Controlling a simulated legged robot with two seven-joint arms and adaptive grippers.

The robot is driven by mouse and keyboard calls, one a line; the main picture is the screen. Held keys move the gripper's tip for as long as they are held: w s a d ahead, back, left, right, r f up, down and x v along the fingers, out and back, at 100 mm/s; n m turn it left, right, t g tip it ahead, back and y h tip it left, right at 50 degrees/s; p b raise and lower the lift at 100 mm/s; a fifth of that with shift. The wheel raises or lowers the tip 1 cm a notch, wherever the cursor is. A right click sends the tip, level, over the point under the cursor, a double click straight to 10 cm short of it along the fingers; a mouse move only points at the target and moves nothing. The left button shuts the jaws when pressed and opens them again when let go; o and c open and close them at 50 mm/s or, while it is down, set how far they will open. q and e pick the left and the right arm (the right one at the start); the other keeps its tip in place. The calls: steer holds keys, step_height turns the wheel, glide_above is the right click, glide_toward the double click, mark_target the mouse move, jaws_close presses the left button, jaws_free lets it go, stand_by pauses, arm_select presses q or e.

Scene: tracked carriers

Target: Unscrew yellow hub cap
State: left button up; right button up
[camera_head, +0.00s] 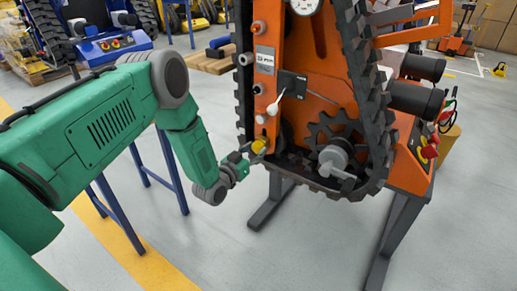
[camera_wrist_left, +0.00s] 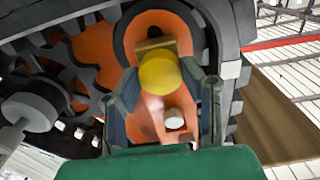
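The yellow hub cap (camera_head: 259,146) is at the lower left side of the orange tracked carrier (camera_head: 266,60), which stands on a stand. My left gripper (camera_head: 246,156) reaches it from the left. In the left wrist view, the round yellow hub cap (camera_wrist_left: 159,75) sits between the two fingertips of my left gripper (camera_wrist_left: 160,68). The fingers lean inward and meet its sides, so the gripper looks shut on it. A darker yellow block shows just behind the cap. Whether the cap is still seated cannot be told. My right gripper is not in view.
The black track (camera_head: 369,100) and a toothed sprocket (camera_head: 336,140) are to the right of the cap. A white-tipped lever (camera_head: 283,105) sticks out above it. Blue table legs (camera_head: 172,172) stand behind my left arm. The floor in front is clear.

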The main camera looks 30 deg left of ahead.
arm_select(q)
steer(key=shift+a+f+n, duration=0.15)
steer(key=shift+n, duration=0.95)
steer(key=shift+n+b, duration=0.35)
steer(key=shift+n, duration=0.75)
steer(key=n+b, duration=0.1)
steer(key=n, duration=0.4)
steer(key=shift+d, duration=0.2)
steer(key=shift+s, duration=0.1)
steer(key=shift+a, duration=0.1)
steer(key=shift+n, duration=0.3)
steer(key=n, duration=0.5)
steer(key=shift+f, duration=0.1)
steer(key=n, duration=0.4)
